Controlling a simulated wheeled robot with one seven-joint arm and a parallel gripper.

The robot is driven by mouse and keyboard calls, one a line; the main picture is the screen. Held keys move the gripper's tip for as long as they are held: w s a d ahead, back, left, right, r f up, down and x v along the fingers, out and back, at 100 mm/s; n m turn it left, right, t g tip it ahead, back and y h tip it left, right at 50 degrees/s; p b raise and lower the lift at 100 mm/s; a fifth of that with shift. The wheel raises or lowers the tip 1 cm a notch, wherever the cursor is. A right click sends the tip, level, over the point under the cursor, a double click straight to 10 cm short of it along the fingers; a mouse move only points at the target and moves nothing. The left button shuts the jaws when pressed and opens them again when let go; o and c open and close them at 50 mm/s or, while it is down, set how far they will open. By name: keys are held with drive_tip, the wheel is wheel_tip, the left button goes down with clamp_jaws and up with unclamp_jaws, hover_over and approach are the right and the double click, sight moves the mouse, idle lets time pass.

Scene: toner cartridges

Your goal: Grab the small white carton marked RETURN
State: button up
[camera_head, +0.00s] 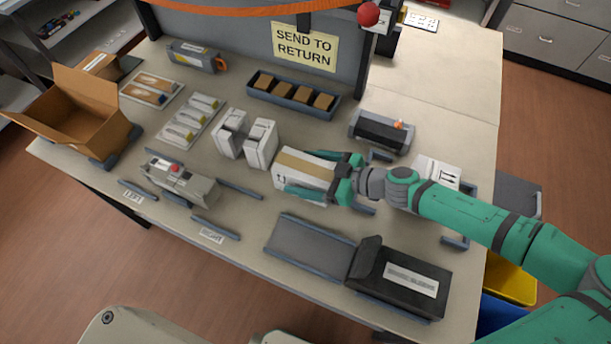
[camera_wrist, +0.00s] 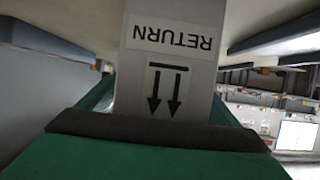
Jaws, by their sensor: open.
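The small white carton (camera_head: 302,176) with a tan tape strip on top lies on the table near its middle. In the wrist view the carton (camera_wrist: 172,75) fills the centre, with the label RETURN and two arrows upside down. My gripper (camera_head: 308,174) is open, with one green finger on the far side of the carton and one on the near side. I cannot tell whether the fingers touch it. In the wrist view a dark bar of my gripper hides the carton's lower part.
Two white cartons (camera_head: 246,140) stand to the left. Another arrow-marked white carton (camera_head: 436,172) is behind my arm at right. A grey toner unit (camera_head: 181,183), a blue tray (camera_head: 293,93) of brown blocks, a black cartridge (camera_head: 400,277) and low rails surround the spot.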

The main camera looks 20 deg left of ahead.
drive_tip(key=shift+c, duration=0.6)
drive_tip(key=c, duration=1.3)
drive_tip(key=shift+r, duration=0.1)
